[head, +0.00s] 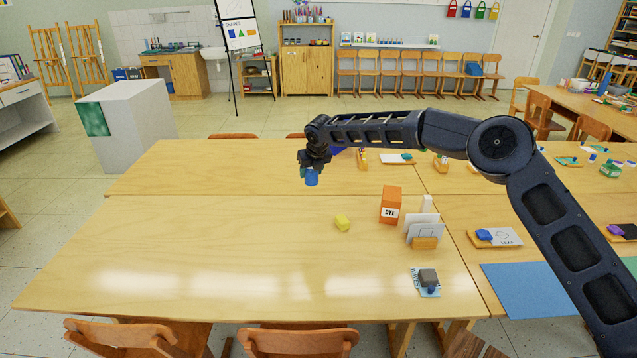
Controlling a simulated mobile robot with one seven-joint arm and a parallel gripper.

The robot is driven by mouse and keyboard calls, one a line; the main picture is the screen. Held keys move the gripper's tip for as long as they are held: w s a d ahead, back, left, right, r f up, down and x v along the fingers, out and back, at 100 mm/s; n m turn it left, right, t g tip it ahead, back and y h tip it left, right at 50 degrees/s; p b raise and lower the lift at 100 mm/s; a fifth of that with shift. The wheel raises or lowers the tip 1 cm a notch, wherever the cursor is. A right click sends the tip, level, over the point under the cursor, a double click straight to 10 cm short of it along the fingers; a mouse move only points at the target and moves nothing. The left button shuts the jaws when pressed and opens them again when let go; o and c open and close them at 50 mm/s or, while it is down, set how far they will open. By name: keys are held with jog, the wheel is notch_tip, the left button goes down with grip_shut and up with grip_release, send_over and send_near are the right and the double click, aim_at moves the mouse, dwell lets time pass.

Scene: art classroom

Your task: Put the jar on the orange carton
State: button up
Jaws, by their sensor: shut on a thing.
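The orange carton (390,204), with a white DYE label, stands upright on the near wooden table, right of the middle. My gripper (312,170) is over the table, to the left of the carton and farther back. It points down and is shut on a small blue jar (311,179). The jar hangs below the fingers and looks clear of the table top. The gripper hides the jar's upper part. The carton's top is bare.
A grey block (428,279) sits on a blue card nearer the front. The table's left half (190,240) is clear.

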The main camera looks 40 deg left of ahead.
jog(key=shift+w+r, duration=0.2)
jog(key=shift+r, duration=0.25)
jog(key=w+d+r+m, duration=0.1)
jog(key=w+d+r, duration=0.3)
jog(key=w+d, duration=0.35)
jog(key=w+d+r+m+t, duration=0.1)
jog(key=w+d+r, duration=0.4)
jog(key=w, duration=0.4)
jog(key=w+d+r+m, duration=0.1)
jog(key=w+d+r, duration=0.1)
jog(key=w+d, duration=0.6)
send_over(392, 193)
jog(key=shift+h, duration=0.3)
notch_tip(392, 193, down, 19)
jog(key=shift+r, duration=0.1)
jog(key=shift+f, duration=0.2)
jog(key=o, duration=1.2)
jog(key=shift+d, duration=0.1)
jog(key=v, duration=1.2)
jog(key=shift+r, duration=0.1)
jog(key=shift+d, duration=0.1)
